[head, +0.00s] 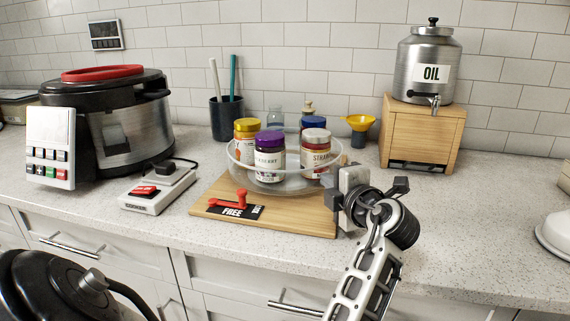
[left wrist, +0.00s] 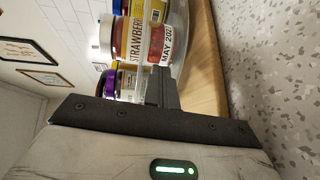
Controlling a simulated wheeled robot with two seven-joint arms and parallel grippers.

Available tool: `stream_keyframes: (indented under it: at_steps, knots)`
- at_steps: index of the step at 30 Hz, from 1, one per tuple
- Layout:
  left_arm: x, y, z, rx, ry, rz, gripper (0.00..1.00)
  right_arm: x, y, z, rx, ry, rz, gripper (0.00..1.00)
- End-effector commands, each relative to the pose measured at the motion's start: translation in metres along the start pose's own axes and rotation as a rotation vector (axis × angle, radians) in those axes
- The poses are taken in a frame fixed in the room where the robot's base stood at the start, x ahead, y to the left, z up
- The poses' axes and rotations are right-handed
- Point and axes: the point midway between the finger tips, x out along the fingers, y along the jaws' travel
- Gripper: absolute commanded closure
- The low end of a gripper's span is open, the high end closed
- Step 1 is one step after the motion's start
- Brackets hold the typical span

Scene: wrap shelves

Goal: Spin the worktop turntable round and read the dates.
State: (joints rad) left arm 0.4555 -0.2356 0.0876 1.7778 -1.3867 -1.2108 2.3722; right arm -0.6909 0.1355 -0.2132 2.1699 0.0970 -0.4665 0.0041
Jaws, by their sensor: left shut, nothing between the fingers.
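The turntable (head: 238,166) is a clear round tray with a raised rim on a wooden board (head: 290,222). It holds several jars: a yellow-lidded one (head: 247,130), a purple-lidded one (head: 269,163) and a blue-lidded one (head: 314,123), with a strawberry jar (head: 315,160) at the right. In the left wrist view, the strawberry jar (left wrist: 130,40) bears a label reading "MAY 202", its last digit unclear. A red lever (head: 240,199) lies by the word FREE. My left gripper (head: 331,198) is shut and empty at the tray's right side; its fingers (left wrist: 163,88) appear close to the rim, contact unclear. My right gripper is out of view.
A large cooker (head: 130,125) and a switch box (head: 150,195) stand left. A dark cup (head: 226,120) and yellow funnel (head: 358,123) are behind. An oil dispenser (head: 425,65) sits on a wooden stand (head: 425,135) at right.

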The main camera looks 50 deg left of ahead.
Motion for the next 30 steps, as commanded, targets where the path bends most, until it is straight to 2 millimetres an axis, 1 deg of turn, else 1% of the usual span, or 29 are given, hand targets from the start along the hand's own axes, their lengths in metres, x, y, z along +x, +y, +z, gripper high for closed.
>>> stream_keyframes:
  at_steps: [5, 18, 30]
  knots:
    - [0.002, 0.000, -0.003, 0.000, 0.006, 0.001, 1.00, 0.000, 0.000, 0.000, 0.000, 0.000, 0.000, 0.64]
    - [-0.005, -0.001, -0.023, 0.000, 0.005, 0.001, 1.00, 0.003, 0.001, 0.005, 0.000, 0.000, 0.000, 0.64]
    - [-0.007, -0.004, -0.023, 0.004, 0.001, -0.005, 1.00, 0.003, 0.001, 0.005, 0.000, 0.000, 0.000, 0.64]
